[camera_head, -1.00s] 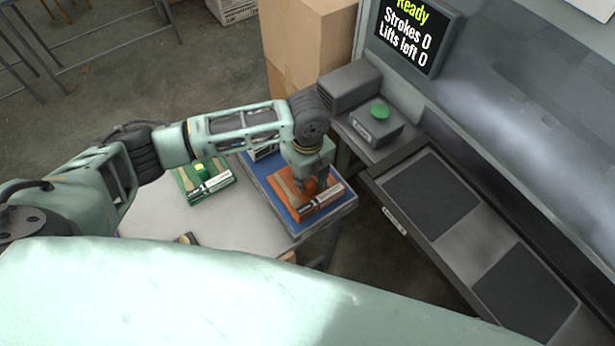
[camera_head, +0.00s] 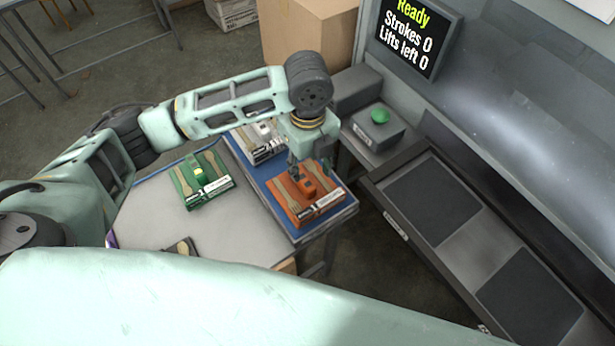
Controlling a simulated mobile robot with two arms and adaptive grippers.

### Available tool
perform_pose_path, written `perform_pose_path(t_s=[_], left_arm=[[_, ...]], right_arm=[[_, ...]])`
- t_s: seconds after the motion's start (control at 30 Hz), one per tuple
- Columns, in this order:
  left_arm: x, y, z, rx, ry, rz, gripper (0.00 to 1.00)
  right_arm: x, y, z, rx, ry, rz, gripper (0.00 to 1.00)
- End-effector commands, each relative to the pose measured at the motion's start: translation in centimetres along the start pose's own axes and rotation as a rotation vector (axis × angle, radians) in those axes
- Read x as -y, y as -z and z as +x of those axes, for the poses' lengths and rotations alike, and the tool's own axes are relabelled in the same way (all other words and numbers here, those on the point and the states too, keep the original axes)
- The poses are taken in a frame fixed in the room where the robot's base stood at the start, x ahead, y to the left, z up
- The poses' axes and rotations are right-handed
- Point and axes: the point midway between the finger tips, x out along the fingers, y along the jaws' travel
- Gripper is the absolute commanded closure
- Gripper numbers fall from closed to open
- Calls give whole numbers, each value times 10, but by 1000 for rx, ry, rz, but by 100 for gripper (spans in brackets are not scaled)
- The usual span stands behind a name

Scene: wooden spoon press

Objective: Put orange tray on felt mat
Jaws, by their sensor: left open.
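The orange tray (camera_head: 304,208) holds wooden utensils and has an orange knob on top. It lies on the blue felt mat (camera_head: 291,228), near the mat's front right part. My left gripper (camera_head: 307,172) is open just above the tray, with its fingers near the knob and apart from it as far as I can tell. A white tray (camera_head: 262,150) lies on the same mat behind the orange one. My right gripper does not show.
A green tray (camera_head: 203,182) lies on the grey table (camera_head: 170,215) left of the mat. A press with two dark pads (camera_head: 432,200) stands to the right. A box with a green button (camera_head: 378,120) and a screen (camera_head: 415,35) reading "Ready" stand behind. Cardboard boxes (camera_head: 308,40) are at the back.

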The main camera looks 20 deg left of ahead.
Motion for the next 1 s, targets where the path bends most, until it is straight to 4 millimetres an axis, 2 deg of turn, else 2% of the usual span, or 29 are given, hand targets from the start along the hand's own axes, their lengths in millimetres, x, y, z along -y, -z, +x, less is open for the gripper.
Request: perform_pose_path(t_s=[0.1, 0.3, 1.0], left_arm=[[1, 0, -19, 2, 3, 1, 58], [0, 0, -35, 1, 1, 0, 58], [0, 0, -36, 0, 0, 0, 58]], right_arm=[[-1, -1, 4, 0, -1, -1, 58], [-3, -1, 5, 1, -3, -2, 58], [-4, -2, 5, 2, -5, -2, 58]])
